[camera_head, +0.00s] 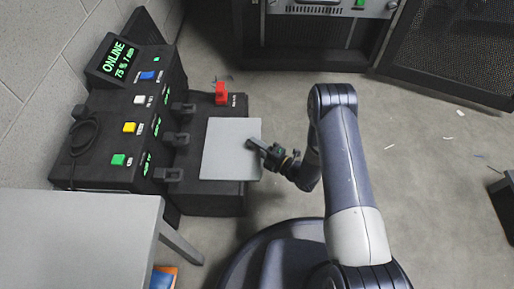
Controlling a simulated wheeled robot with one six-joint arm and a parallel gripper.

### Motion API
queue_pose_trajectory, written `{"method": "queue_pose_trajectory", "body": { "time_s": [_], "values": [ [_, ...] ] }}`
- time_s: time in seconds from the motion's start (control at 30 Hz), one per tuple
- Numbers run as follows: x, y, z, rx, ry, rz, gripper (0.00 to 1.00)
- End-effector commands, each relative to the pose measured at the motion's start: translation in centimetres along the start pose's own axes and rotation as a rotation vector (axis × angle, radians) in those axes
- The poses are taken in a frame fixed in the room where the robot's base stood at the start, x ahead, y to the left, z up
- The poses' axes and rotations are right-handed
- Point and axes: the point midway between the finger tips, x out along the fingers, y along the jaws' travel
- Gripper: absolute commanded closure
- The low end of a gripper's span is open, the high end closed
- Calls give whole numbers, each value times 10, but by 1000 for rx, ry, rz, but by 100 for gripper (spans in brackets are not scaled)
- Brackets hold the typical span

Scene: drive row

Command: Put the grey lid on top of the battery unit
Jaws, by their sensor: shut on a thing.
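The grey lid (228,150) is a flat, light grey rectangular plate. It lies over the top of the low black box of the battery unit (213,201), beside the taller black part with the display. My gripper (260,148) is shut on the lid's right edge. The lid covers the middle and right of the box's top, with the black front and the back strip still showing. I cannot tell from this view whether the lid rests on the box or is held slightly above it.
A red switch (221,93) stands at the back of the low box. Black clips (175,139) line its left side. The taller console (125,130) has a lit display and coloured buttons. A grey table (80,230) is at front left. A black rack (305,40) stands behind. Floor to the right is mostly clear.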

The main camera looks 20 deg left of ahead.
Motion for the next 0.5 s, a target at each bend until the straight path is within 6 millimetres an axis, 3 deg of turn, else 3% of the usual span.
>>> {"method": "queue_pose_trajectory", "body": {
  "time_s": [0.27, 0.3, 0.5],
  "values": [
    [0, 0, 0, 0, 0, 2, 100],
    [0, -1, 0, 0, 0, 0, 62],
    [0, -1, 0, 0, 0, 0, 46]
  ]
}}
